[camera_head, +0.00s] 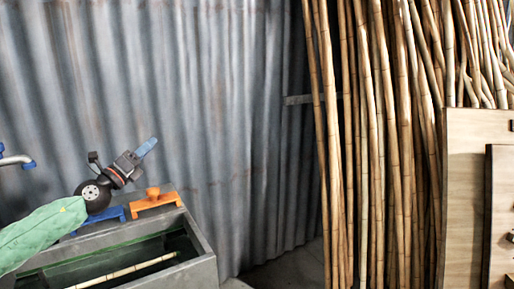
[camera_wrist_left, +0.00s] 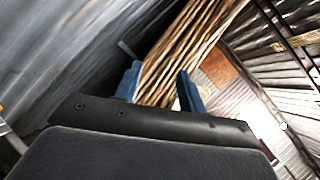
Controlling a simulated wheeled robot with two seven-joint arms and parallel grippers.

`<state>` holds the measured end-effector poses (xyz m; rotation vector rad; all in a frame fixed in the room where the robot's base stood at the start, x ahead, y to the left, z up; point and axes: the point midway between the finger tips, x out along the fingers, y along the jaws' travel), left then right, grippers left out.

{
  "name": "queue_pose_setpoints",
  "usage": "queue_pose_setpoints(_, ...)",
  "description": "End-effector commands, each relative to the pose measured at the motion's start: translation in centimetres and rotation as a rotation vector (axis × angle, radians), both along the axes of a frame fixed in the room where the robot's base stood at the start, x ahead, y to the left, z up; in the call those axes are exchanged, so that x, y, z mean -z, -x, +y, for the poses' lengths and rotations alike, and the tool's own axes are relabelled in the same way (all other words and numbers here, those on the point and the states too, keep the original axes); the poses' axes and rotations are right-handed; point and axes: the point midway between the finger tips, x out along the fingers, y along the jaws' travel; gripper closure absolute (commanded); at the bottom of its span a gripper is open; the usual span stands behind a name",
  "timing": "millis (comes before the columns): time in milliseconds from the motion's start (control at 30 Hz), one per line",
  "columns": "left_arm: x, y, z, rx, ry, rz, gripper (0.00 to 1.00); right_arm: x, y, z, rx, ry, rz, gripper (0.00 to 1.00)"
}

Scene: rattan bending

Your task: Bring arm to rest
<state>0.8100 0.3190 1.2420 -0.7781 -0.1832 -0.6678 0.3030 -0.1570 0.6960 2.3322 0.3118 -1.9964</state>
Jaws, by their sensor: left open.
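My left arm reaches in from the left edge in the head view. Its gripper (camera_head: 147,147) points up and to the right, above the trough's back edge and in front of the metal wall. In the left wrist view the two blue fingers (camera_wrist_left: 160,86) stand apart with nothing between them, and a stack of poles shows far behind them. My right gripper is in neither view.
A grey stone trough (camera_head: 205,265) at lower left holds a pale pole (camera_head: 125,270). A blue stand (camera_head: 115,213) and an orange stand (camera_head: 154,201) are at its back rim. Tall rattan poles (camera_head: 385,140) lean at right, beside wooden boards (camera_head: 465,200).

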Motion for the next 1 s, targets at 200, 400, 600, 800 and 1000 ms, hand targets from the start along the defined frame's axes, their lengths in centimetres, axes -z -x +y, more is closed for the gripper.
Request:
queue_pose_setpoints(200, -2.8, 0.9, 1.5, -0.106, 0.455, 0.015, 0.6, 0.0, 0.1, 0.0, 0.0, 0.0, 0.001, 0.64)
queue_pose_setpoints(400, 0.2, 2.0, 3.0, -0.239, 0.865, 0.132, 0.6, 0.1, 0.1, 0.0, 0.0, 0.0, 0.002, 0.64)
queue_pose_setpoints(600, 8.8, 4.4, 2.9, -0.431, 1.242, 0.365, 0.6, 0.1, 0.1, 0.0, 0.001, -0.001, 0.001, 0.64)
queue_pose_setpoints(800, 19.2, 9.2, 0.4, -0.637, 1.494, 0.658, 0.6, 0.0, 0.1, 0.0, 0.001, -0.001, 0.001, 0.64)
queue_pose_setpoints(1000, 27.6, 15.0, -3.1, -0.791, 1.628, 0.93, 0.6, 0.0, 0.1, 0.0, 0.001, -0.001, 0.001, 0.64)
